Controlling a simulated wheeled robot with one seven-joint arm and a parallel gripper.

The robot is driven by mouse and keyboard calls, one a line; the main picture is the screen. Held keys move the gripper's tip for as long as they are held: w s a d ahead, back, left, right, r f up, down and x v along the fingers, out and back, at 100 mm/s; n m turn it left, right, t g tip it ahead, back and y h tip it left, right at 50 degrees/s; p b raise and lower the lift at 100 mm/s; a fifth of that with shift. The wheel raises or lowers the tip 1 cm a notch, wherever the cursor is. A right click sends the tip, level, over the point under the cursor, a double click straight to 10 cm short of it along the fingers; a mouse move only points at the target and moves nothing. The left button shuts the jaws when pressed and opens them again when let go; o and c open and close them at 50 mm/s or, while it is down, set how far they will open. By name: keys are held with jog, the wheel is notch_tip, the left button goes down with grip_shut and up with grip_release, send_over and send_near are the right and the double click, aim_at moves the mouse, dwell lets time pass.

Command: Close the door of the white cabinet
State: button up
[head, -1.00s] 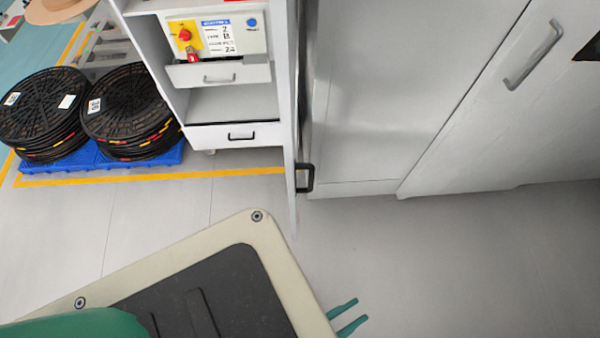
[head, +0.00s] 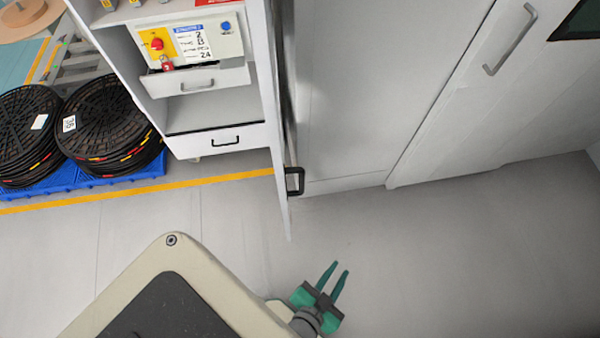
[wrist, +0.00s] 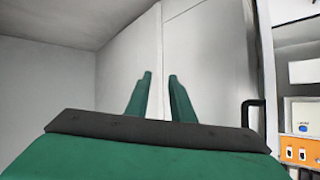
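The white cabinet (head: 215,108) stands at the upper left of centre in the head view, its front uncovered. Its door (head: 280,195) stands open, seen nearly edge-on and jutting toward me. A black handle (head: 295,181) is on the door's right face. In the wrist view, the door (wrist: 266,70) and the handle (wrist: 252,113) are at the right. My gripper (head: 340,268) is low in the head view, right of the door and nearer to me than the handle. Its green fingers (wrist: 160,80) are apart with nothing between them, touching nothing.
Black reels (head: 110,120) lie on a blue pallet (head: 100,178) at the left. A yellow line (head: 140,190) crosses the floor. The floor at the right is clear.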

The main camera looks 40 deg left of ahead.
jog(key=w+a+f+n+g+y, duration=0.3)
jog(key=w+a+n+g+y, duration=0.15)
jog(key=w+a+y, duration=0.65)
notch_tip(320, 180, up, 18)
jog(key=w+n+g+y, duration=0.1)
jog(key=n+g+y, duration=0.2)
jog(key=n+g, duration=0.2)
jog(key=w+n+g+y, duration=0.1)
jog(key=n+g, duration=0.5)
jog(key=n, duration=0.6)
jog(key=shift+w+a+r+y, duration=0.25)
jog(key=shift+w+a+y, duration=0.1)
jog(key=shift+y, duration=0.55)
